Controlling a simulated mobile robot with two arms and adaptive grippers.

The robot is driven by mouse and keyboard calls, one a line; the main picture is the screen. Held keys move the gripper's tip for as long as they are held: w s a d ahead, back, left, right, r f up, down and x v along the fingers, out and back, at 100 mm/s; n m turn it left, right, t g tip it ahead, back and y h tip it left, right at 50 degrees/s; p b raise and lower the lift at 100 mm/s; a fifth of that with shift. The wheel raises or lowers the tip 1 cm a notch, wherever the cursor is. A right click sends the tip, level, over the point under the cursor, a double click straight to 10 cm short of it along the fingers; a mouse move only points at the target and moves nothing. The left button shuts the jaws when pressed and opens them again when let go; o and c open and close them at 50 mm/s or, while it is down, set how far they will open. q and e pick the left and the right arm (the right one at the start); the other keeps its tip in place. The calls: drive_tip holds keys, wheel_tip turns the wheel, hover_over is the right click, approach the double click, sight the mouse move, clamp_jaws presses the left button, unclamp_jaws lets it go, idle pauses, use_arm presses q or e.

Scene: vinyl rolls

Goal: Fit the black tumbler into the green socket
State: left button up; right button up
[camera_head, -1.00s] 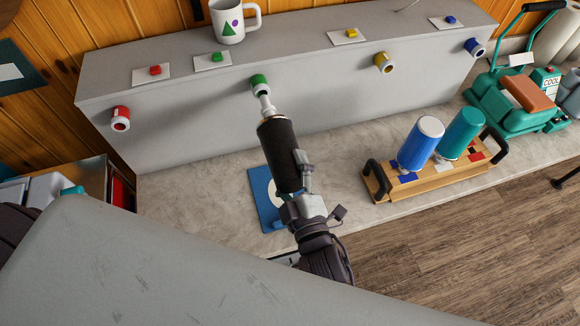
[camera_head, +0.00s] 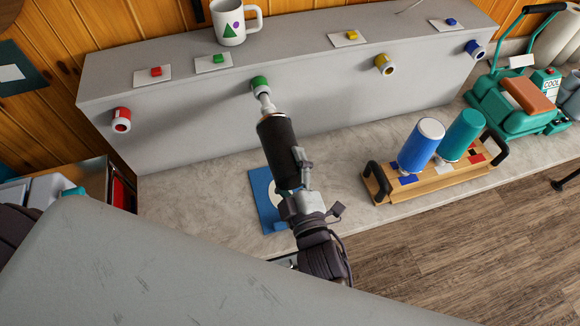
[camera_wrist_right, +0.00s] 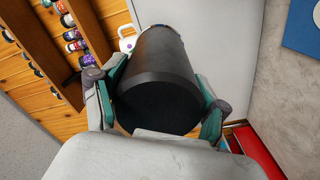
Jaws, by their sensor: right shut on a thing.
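The black tumbler (camera_head: 278,150) is held tilted in my right gripper (camera_head: 299,172), its narrow pale tip pointing up toward the green socket (camera_head: 260,84) on the front of the grey ledge. In the head view the tip overlaps the lower edge of the green socket; I cannot tell how far it is inside. The right wrist view shows the tumbler's dark base (camera_wrist_right: 160,100) between the two fingers (camera_wrist_right: 158,105), which are shut on it. The socket is hidden in that view. My left gripper is not in view.
Red (camera_head: 121,120), yellow (camera_head: 385,64) and blue (camera_head: 475,48) sockets line the same ledge. A white mug (camera_head: 230,28) stands on top. A wooden rack (camera_head: 430,180) holds a blue tumbler (camera_head: 421,145) and a teal tumbler (camera_head: 461,135). A blue mat (camera_head: 262,190) lies below.

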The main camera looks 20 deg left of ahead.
sight(294, 183)
drive_tip(key=shift+b+x, duration=0.3)
drive_tip(key=shift+x, duration=1.95)
drive_tip(key=o, duration=1.8)
drive_tip(key=shift+r, duration=0.1)
drive_tip(key=shift+o, duration=0.2)
drive_tip(key=shift+s+d, duration=0.15)
drive_tip(key=v, duration=1.1)
drive_tip(key=shift+s+d, duration=0.2)
drive_tip(key=shift+s, duration=0.15)
